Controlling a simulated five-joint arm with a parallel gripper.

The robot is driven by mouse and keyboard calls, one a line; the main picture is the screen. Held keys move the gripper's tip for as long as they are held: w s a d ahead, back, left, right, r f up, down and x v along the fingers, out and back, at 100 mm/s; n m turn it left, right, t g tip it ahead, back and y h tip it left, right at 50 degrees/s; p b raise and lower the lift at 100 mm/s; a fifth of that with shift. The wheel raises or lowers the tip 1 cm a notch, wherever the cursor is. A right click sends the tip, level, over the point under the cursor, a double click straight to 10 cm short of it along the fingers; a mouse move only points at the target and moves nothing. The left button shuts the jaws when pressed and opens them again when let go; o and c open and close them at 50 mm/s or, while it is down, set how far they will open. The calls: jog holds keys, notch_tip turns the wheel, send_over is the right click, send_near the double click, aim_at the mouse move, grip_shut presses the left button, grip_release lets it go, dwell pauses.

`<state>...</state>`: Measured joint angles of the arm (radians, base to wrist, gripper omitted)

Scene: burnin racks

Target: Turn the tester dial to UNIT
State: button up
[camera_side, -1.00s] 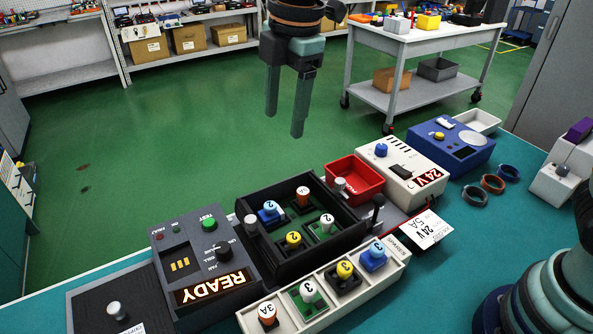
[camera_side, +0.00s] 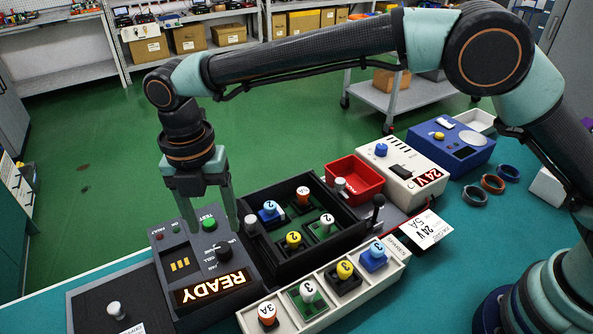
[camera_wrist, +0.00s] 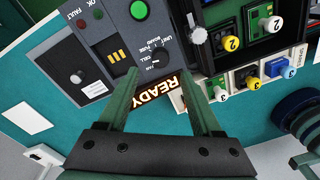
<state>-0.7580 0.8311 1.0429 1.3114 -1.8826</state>
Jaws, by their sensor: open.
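The grey tester (camera_side: 168,244) stands at the left front of the bench, its display lit READY. Its black dial (camera_side: 223,250) sits to the right of the gold contacts, with printed labels around it. The dial also shows in the wrist view (camera_wrist: 158,57), with UNIT among the labels; which label it points to is too small to tell. A green TEST button (camera_side: 209,224) is behind the dial. My gripper (camera_side: 213,228) is open and empty, pointing down above the tester. In the wrist view its fingers (camera_wrist: 158,88) are apart, with the dial a little beyond and between them.
A black tray (camera_side: 262,275) with several numbered modules is close to the tester's right. A white spares tray (camera_side: 330,321) is in front of it. A dark pad with a knob (camera_side: 116,310) lies left. A red bin (camera_side: 366,182), white 24 V unit (camera_side: 403,188) and blue box (camera_side: 440,158) stand right.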

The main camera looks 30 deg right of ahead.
aim_at(222, 247)
notch_tip(222, 247, down, 6)
jog(key=shift+d+f, duration=0.15)
jog(key=shift+f, duration=0.05)
jog(key=shift+s, duration=0.1)
grip_shut()
